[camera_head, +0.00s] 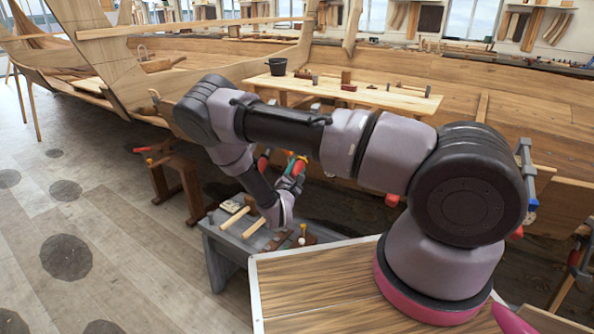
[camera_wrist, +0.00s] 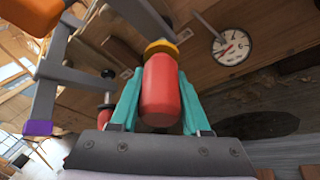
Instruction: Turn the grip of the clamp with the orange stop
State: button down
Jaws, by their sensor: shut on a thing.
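In the wrist view, my gripper (camera_wrist: 160,100) has its two teal fingers closed on a red grip (camera_wrist: 160,88), one on each side. The grip has a yellow collar (camera_wrist: 161,47) at its far end, with a grey rod beyond it. An orange block (camera_wrist: 28,14) is at the top left, by a grey clamp frame (camera_wrist: 88,78). I cannot tell for sure whether the held grip belongs to that frame. A purple piece (camera_wrist: 37,128) sits at the frame's lower end. In the head view my gripper (camera_head: 291,178) is beside the hull, partly hidden by my arm.
A second red grip (camera_wrist: 104,118) with a black knob is close left of my fingers. A round dial (camera_wrist: 234,47) is on the planking. A grey bench (camera_head: 222,243) with mallets stands below my arm. A clamp with a blue part (camera_head: 532,203) is at right. Floor is clear at left.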

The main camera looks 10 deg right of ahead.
aim_at(293, 177)
jog(key=shift+a+m+t+y, duration=0.1)
jog(key=shift+m+t+y, duration=0.2)
jog(key=shift+m+t, duration=0.15)
jog(key=shift+m, duration=0.25)
jog(key=shift+c, duration=1.9)
grip_release()
jog(key=shift+s, duration=0.1)
jog(key=v, duration=1)
jog(key=shift+s+a, duration=0.1)
jog(key=shift+s, duration=0.2)
